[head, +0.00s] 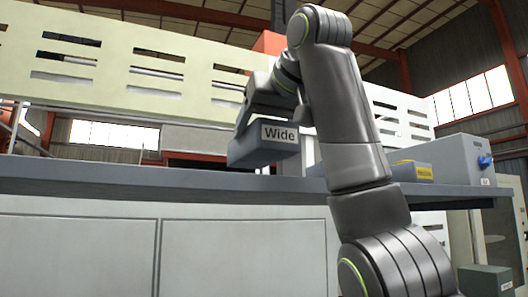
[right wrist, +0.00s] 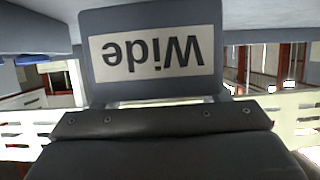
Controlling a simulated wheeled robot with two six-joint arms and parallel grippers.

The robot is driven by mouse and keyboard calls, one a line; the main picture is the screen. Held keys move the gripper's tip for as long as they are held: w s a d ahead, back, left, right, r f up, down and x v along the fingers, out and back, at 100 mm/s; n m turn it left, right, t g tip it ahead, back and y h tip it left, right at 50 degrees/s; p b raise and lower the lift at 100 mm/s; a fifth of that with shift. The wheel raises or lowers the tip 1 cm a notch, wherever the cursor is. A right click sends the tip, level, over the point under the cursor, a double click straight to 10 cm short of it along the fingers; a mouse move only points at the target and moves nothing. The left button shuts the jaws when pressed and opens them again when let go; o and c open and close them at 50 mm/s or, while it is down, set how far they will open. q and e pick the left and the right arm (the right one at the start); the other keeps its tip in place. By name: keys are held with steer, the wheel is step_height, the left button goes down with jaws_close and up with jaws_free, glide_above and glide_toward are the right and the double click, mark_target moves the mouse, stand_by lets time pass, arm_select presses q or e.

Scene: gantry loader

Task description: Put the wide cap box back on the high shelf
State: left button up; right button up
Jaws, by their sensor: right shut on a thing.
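The wide cap box (head: 262,150) is blue-grey with a pale label reading "Wide". My right gripper (head: 268,115) is shut on it from above and holds it roughly level. In the right wrist view the box (right wrist: 150,87) fills the upper middle, with its label upside down. The high shelf (head: 120,177) is a long dark blue-grey slab across the head view. The box appears just above the shelf's far edge; I cannot tell whether it touches. My left gripper is in neither view.
A box with a yellow label (head: 412,171) stands on the shelf at right, beside a larger grey unit (head: 450,155) with a blue knob. A slotted pale beam (head: 130,65) runs behind and above. The shelf's left stretch looks clear. Another labelled box (head: 485,279) sits low at right.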

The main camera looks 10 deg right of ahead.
mark_target(265, 158)
steer(key=shift+s+f, duration=0.4)
steer(key=shift+f, duration=1.1)
steer(key=shift+w+f, duration=0.3)
steer(key=shift+f, duration=0.1)
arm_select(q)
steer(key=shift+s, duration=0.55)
arm_select(e)
steer(key=shift+s, duration=0.2)
steer(key=shift+f, duration=0.1)
steer(key=o, duration=1.2)
steer(key=shift+w, duration=0.1)
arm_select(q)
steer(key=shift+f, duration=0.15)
arm_select(e)
steer(key=shift+o, duration=0.2)
